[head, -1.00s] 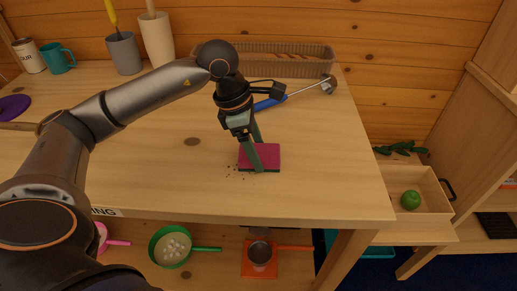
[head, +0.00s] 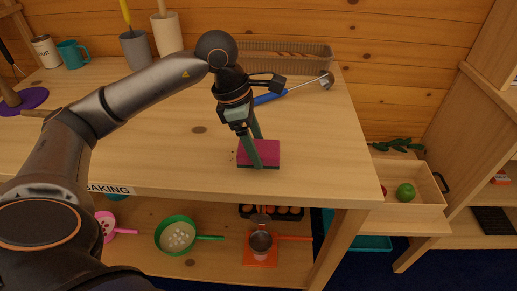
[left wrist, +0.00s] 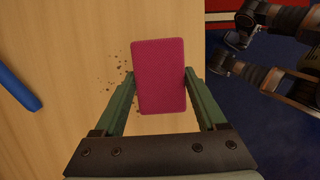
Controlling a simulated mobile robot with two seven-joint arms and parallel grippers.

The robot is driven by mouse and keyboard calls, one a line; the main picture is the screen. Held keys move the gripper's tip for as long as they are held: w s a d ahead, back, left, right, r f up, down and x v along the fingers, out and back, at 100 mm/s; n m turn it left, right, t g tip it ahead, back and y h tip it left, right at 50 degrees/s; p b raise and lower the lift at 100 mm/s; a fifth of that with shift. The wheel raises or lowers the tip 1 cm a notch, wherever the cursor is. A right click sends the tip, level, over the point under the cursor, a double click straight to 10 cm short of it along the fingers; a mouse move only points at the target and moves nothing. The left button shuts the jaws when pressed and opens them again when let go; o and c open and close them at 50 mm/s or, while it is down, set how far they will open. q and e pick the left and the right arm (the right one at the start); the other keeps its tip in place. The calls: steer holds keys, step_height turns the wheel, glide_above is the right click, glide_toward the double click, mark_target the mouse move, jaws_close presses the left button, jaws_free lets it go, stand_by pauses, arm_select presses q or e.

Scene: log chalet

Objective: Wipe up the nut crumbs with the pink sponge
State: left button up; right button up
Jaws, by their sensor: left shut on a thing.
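The pink sponge (head: 266,147), with a dark lower layer, lies flat on the wooden worktop (head: 330,180) near its front edge. My left gripper (head: 260,155) is shut on it from above, and in the left wrist view its green fingers flank the sponge (left wrist: 159,73). Small dark nut crumbs (left wrist: 118,70) are scattered just left of the sponge in that view. In the head view only a few specks show left of it; anything under it is hidden. A dark jointed part, likely my right arm with its gripper (left wrist: 235,45), shows at upper right, its jaws unclear.
A blue-handled ladle (head: 271,97) lies behind the sponge, before a woven tray (head: 255,56). A teal mug (head: 72,54) and grey holder (head: 135,48) stand back left. A lower shelf holds a green strainer (head: 178,236). The worktop right of the sponge is clear.

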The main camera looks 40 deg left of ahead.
arm_select(q)
step_height(320, 180, up, 3)
steer(key=shift+p, duration=0.8)
steer(key=shift+r+p, duration=0.5)
steer(key=shift+r, duration=0.6)
arm_select(e)
steer(key=shift+s+d+r, duration=0.25)
steer(key=shift+d+r, duration=0.15)
steer(key=shift+d, duration=0.2)
steer(key=shift+s+d+r, duration=0.2)
steer(key=shift+d+r, duration=0.15)
steer(key=shift+d, duration=0.25)
steer(key=shift+w+a+r, duration=0.1)
steer(key=shift+a, duration=0.05)
